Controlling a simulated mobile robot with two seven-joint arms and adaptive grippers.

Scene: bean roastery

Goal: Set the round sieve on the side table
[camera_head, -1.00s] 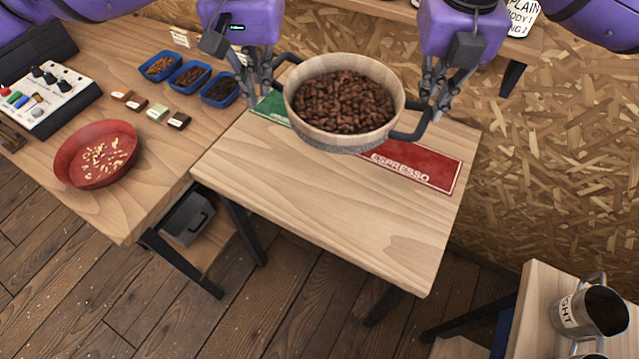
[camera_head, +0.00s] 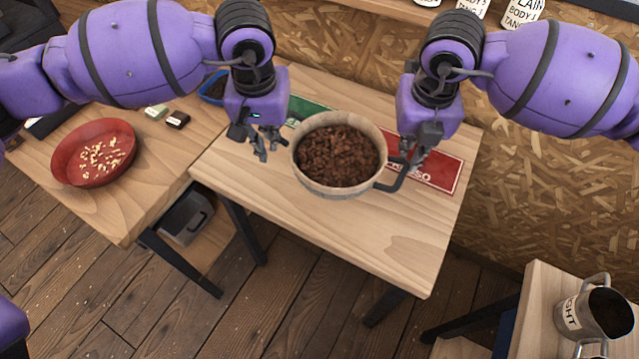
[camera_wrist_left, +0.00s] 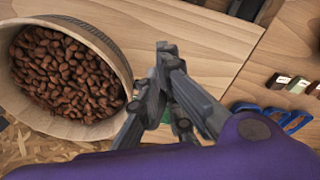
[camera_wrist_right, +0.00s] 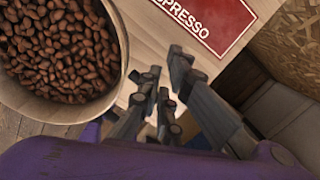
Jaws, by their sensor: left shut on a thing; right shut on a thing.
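The round sieve (camera_head: 303,172), a pale-rimmed pan full of brown beans, is level at the middle of the side table (camera_head: 350,235). I cannot tell whether its base touches the tabletop. My left gripper (camera_head: 262,150) is at its left side, shut on the left handle, which the fingers mostly hide. My right gripper (camera_head: 413,168) is shut on the dark right handle (camera_head: 392,184). The sieve also shows in the left wrist view (camera_wrist_left: 112,50) and the right wrist view (camera_wrist_right: 115,50), beside each gripper's fingers.
A red ESPRESSO panel (camera_head: 440,172) and a green panel (camera_head: 305,107) lie along the table's back. The front of the table is clear. A red bowl (camera_head: 68,155) is on the left table; a metal jug (camera_head: 572,318) is at lower right. The chipboard wall stands behind.

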